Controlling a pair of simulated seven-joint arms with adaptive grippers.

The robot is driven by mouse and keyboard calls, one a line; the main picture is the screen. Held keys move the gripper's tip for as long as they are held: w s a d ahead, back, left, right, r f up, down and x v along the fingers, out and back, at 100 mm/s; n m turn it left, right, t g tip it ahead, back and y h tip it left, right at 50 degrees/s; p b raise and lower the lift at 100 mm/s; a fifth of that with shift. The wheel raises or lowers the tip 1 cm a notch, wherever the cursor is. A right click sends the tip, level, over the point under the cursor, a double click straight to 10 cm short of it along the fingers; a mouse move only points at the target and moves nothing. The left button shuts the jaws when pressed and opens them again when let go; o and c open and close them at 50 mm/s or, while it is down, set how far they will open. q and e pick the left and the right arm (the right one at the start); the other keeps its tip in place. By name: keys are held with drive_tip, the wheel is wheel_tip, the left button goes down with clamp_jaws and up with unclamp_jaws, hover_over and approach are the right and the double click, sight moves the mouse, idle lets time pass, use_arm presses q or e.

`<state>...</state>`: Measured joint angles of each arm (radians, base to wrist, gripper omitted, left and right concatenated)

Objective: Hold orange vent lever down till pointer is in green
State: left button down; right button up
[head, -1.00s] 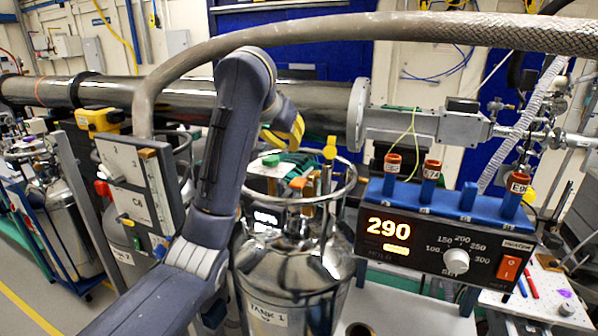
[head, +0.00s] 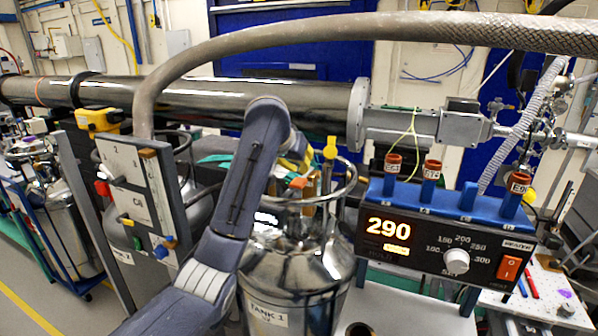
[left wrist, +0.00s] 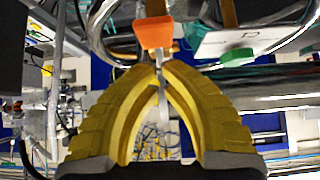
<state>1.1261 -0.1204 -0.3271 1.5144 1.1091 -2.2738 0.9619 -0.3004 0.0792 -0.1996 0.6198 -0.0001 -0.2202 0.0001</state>
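The orange lever (head: 298,183) sits at the top of the TANK 1 dewar (head: 295,270), inside its ring handle. In the left wrist view the orange lever end (left wrist: 153,33) is just beyond my fingertips, with no clear contact. My left gripper (left wrist: 160,74) has its yellow fingertips together, with no object seen held between them. In the head view the left gripper (head: 302,158) is mostly hidden behind my own arm, above and close to the lever. I cannot make out a pointer or green band. My right gripper is in neither view.
A yellow-topped valve (head: 330,150) stands right of the lever. The metal ring handle (head: 350,180) surrounds the dewar top. A heater box (head: 440,245) reading 290 is to the right, a panel with pegs (head: 135,185) to the left. A braided hose (head: 400,27) arches overhead.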

sight(300, 179)
use_arm(q)
drive_tip(key=shift+f, duration=1)
drive_tip(key=shift+f, duration=0.1)
drive_tip(key=shift+s+a+f+t, duration=0.1)
drive_tip(key=shift+s+f+t, duration=0.1)
drive_tip(key=shift+f+t, duration=0.4)
drive_tip(key=shift+s+f, duration=0.1)
drive_tip(key=shift+f, duration=0.25)
drive_tip(key=shift+r, duration=0.2)
idle(2.3)
drive_tip(key=shift+r, duration=0.75)
